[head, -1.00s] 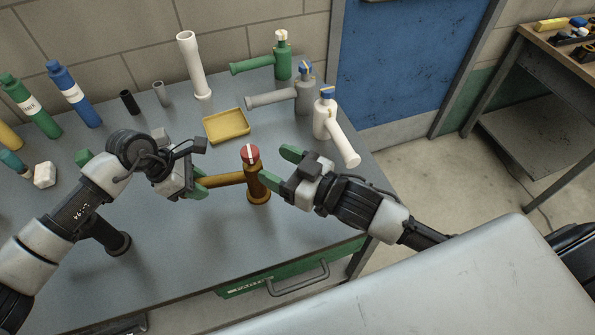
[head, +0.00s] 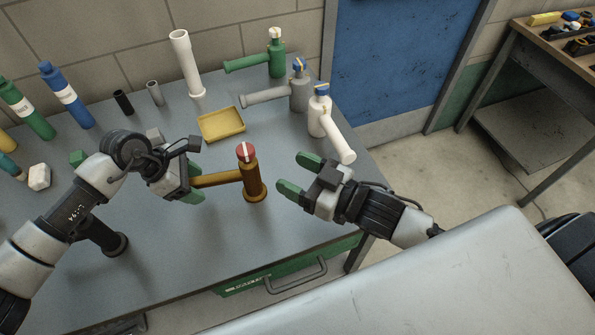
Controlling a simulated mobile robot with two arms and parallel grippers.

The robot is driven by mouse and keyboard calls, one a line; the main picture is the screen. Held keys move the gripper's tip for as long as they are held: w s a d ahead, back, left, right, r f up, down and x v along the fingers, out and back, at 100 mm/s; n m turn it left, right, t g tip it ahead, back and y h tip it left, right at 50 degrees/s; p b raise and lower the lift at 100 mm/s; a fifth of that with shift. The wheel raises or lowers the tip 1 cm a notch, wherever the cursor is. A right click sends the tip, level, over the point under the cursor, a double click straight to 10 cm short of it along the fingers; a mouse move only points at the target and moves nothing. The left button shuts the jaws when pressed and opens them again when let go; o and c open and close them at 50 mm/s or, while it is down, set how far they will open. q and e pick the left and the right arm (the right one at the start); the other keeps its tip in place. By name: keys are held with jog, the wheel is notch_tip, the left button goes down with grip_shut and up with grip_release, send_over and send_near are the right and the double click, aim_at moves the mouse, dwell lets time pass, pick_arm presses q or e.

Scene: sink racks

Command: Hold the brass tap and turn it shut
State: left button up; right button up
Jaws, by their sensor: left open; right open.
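The brass tap (head: 254,185) stands upright on the grey bench, with its spout pointing left. Its red knob (head: 246,152) on top bears a white stripe that runs roughly up and down in the picture. My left gripper (head: 197,184) is open at the spout's left end, its green fingers beside the spout; whether they touch it I cannot tell. My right gripper (head: 296,173) is open and empty, to the right of the tap and apart from it, with its green fingers pointing left.
Green (head: 277,58), grey (head: 299,92) and white (head: 319,117) taps stand along the back right. A yellow tray (head: 221,125) lies behind the brass tap. The bench front is mostly clear.

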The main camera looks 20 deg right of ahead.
pick_arm(q)
jog(key=v, duration=1.2)
jog(key=shift+d+f, duration=0.1)
